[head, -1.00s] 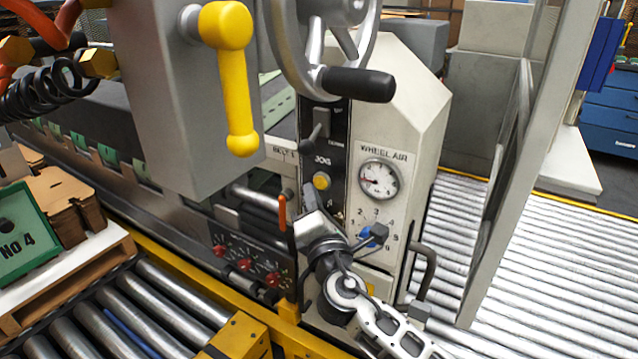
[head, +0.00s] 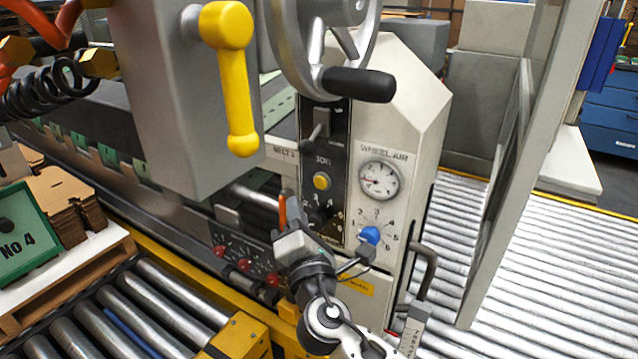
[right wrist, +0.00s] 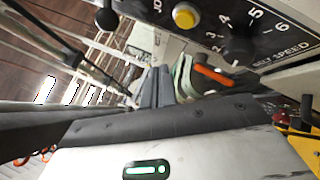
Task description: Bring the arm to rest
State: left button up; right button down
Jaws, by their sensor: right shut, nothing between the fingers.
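My right gripper (head: 291,228) is in front of the lower part of the grey control panel (head: 418,110), close to a small orange-handled lever (head: 282,210). In the right wrist view its dark fingers (right wrist: 163,86) are together with nothing between them. The orange lever (right wrist: 213,75) shows just right of the fingers there; I cannot tell whether they touch. My right arm comes up from the bottom edge of the head view. My left gripper is not in view.
The panel has a yellow button (head: 321,181), a gauge (head: 379,181) and a blue knob (head: 369,235). A handwheel (head: 357,84) and a yellow handle (head: 238,100) hang above. Red knobs (head: 245,264) sit to the left. Roller conveyors (head: 540,270) lie on the right.

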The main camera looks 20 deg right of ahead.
jog(key=s+f+m+g+y+p, duration=0.2)
jog(key=s+f+m+g, duration=0.4)
jog(key=f, duration=0.6)
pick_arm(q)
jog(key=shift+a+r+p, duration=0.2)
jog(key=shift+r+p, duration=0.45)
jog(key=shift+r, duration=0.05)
pick_arm(e)
jog(key=s+f+m+g+y, duration=0.1)
jog(key=s+f+m+y, duration=0.1)
jog(key=s+m, duration=0.5)
jog(key=s+a+f+m+g+y, duration=0.1)
jog(key=s+f+m+g+y, duration=0.1)
jog(key=s+f+m, duration=0.3)
jog(key=s+m, duration=0.2)
jog(key=s, duration=0.2)
jog(key=shift+m+g, duration=0.3)
